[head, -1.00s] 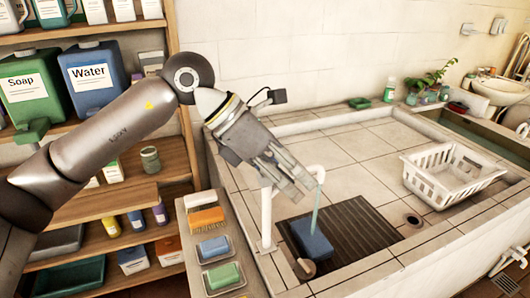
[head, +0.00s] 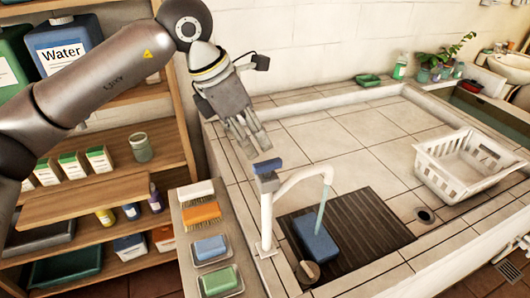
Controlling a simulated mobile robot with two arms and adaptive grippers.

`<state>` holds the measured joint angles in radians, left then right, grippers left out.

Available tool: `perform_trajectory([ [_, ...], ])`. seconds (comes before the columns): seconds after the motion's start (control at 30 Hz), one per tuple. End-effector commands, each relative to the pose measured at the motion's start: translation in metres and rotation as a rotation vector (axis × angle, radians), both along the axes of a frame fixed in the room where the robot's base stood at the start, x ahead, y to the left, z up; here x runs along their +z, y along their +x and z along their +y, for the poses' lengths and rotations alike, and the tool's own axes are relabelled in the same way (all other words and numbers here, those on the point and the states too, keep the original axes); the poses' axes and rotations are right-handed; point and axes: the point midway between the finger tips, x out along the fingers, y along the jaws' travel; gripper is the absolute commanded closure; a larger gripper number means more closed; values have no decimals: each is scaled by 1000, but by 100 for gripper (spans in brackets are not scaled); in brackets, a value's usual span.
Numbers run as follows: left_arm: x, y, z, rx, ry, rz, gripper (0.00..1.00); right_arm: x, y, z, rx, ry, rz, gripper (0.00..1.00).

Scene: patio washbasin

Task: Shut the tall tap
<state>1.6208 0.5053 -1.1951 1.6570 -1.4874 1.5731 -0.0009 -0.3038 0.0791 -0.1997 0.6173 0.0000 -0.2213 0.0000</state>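The tall tap (head: 266,215) is a white upright pipe with a curved spout and a blue handle (head: 267,166) on top. A thin bluish stream of water (head: 320,208) runs from the spout onto a blue block (head: 315,240) on the dark ribbed mat (head: 365,235). My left gripper (head: 254,147) points down just above and behind the blue handle, apart from it. Its fingers are spread and hold nothing. My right gripper is out of view.
A ledge left of the tap holds brushes (head: 200,214) and soap dishes with a blue (head: 210,247) and a green bar (head: 219,281). A wooden shelf (head: 95,200) stands at left. A white basket (head: 465,165) sits on the tiled basin at right.

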Motion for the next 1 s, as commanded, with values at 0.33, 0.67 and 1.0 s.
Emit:
perform_trajectory([
  [0.33,-54,9,-22,0,-1,3,63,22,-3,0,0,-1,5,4],
  [0.67,-68,11,-27,-1,-1,-1,63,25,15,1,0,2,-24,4],
  [1.0,-68,11,-27,-1,-1,0,90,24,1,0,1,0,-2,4],
])
